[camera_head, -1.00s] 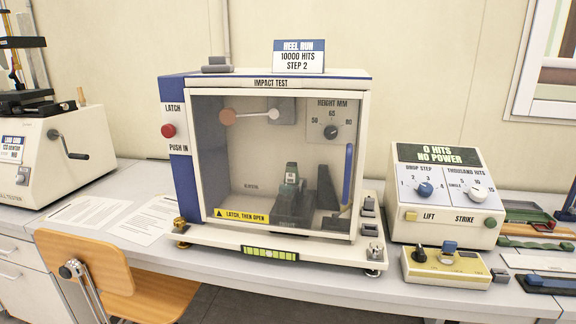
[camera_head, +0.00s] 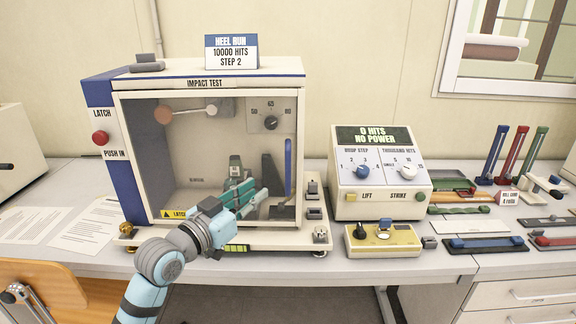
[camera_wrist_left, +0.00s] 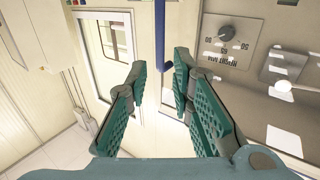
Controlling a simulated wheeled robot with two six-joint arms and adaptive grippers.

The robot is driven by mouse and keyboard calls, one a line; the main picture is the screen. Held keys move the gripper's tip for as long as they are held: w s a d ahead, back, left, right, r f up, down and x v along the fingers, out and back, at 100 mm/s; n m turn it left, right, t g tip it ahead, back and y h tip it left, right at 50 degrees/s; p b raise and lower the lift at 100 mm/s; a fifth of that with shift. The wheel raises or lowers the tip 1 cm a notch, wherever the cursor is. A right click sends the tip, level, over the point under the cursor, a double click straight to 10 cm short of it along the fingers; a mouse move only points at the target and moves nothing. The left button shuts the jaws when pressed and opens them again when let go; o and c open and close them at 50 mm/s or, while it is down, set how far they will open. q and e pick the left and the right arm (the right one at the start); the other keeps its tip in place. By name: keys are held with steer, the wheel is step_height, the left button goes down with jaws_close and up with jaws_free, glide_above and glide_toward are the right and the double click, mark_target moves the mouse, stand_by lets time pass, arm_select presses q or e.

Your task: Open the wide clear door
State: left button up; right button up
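The wide clear door (camera_head: 185,135) is the front pane of the white and blue impact test cabinet (camera_head: 200,82). It looks closed. Its upright blue handle (camera_head: 288,165) is at the pane's right side. My left gripper (camera_head: 254,195) is in front of the pane's lower part, left of the handle. In the left wrist view its two green fingers (camera_wrist_left: 161,72) are apart and empty. The blue handle (camera_wrist_left: 160,38) shows ahead, between and beyond the fingertips, with no clear contact. A red latch button (camera_head: 100,138) is on the cabinet's left panel. My right gripper is not in view.
A counter console (camera_head: 376,205) reading 0 hits, no power stands right of the cabinet, with a yellow control box (camera_head: 383,240) in front. Coloured gauges and strips lie farther right. Papers (camera_head: 80,232) and a wooden chair (camera_head: 60,290) are at left.

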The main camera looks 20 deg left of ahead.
mark_target(286, 171)
arm_select(q)
steer(key=x, duration=1.3)
steer(key=shift+w+d+f, duration=0.15)
steer(key=shift+w+f, duration=0.1)
steer(key=shift+w, duration=0.05)
jaws_close()
